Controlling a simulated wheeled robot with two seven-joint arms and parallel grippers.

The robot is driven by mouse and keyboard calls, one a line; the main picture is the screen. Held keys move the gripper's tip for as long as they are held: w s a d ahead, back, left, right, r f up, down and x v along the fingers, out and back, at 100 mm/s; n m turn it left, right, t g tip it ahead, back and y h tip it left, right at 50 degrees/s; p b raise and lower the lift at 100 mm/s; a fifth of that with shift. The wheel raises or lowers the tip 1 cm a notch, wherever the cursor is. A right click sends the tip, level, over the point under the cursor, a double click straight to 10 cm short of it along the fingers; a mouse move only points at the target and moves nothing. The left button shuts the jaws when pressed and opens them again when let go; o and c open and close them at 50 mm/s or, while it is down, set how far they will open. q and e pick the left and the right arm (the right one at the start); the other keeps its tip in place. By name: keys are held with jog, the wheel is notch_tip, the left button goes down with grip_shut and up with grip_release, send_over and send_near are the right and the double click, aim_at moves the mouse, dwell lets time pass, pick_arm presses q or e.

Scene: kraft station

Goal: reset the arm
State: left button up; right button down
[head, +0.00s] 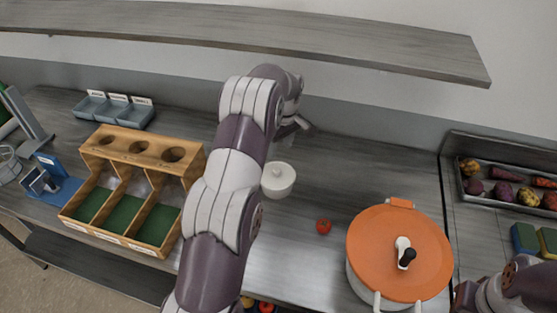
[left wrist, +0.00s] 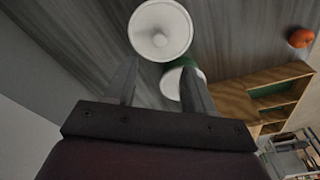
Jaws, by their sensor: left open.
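My left arm reaches up the middle of the head view, and my left gripper (head: 297,127) is at its far end, near the back of the counter. In the left wrist view the two fingers of my left gripper (left wrist: 160,82) stand apart. A round white lidded pot (head: 278,180) is on the counter near the gripper; it also shows beyond the fingers in the left wrist view (left wrist: 160,30). A second white and green round thing (left wrist: 176,82) shows partly behind the right finger. I see no object gripped. Part of my right arm is at the lower right; its gripper is out of view.
A wooden organizer (head: 141,146) with green compartments stands left of my arm. A tomato (head: 323,226) and an orange-lidded pot (head: 399,251) are to the right. A produce tray (head: 470,198) is at far right. A grey shelf (head: 380,50) hangs above. Back-right counter is clear.

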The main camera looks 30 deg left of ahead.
pick_arm(q)
jog(key=shift+r, duration=0.95)
pick_arm(e)
jog(key=shift+r, duration=0.5)
pick_arm(q)
jog(key=s+d+m+b, duration=0.1)
jog(key=s+d+m, duration=0.3)
jog(key=s, duration=0.5)
jog(key=s+d+f+m+h+b, duration=0.1)
jog(key=s+d+m+b, duration=0.1)
jog(key=s+d+m, duration=0.3)
jog(key=s+d+f+m+b, duration=0.1)
jog(key=s+d+m, duration=0.4)
jog(key=s, duration=0.8)
jog(key=shift+s+d+t+b, duration=0.15)
jog(key=shift+d+t+b, duration=0.35)
jog(key=shift+d, duration=0.3)
pick_arm(e)
notch_tip(320, 180, down, 5)
jog(key=shift+f, duration=0.15)
